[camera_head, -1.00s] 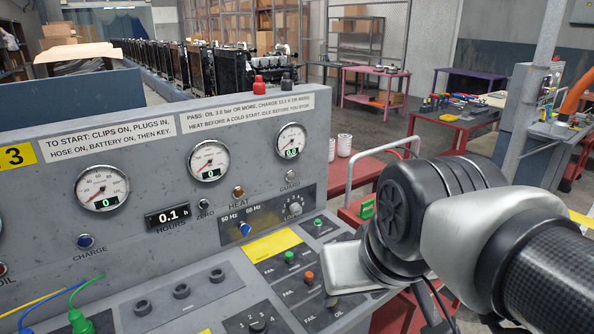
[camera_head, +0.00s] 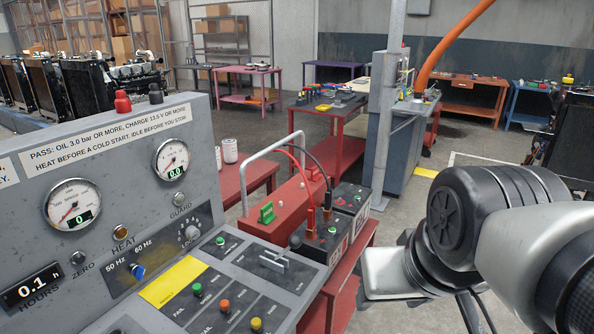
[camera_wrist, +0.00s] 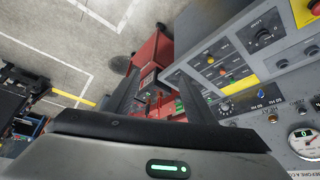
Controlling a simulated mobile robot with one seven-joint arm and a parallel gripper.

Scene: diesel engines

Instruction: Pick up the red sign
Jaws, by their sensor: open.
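I cannot make out a red sign in either view. My gripper (camera_wrist: 163,92) is open in the wrist view, with its dark fingers spread and nothing visible between them. The wrist housing hides the lower part of that view. In the head view my arm's end hangs at the right, beside the console and the red stand, and the fingers cannot be made out. A small green tag (camera_head: 266,213) sits on the red stand.
The grey control console (camera_head: 120,175) fills the left. Batteries (camera_head: 325,232) with red and black leads sit on the red stand (camera_head: 340,303) beside my arm. A red table (camera_head: 335,150) and a grey cabinet (camera_head: 385,140) stand farther back.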

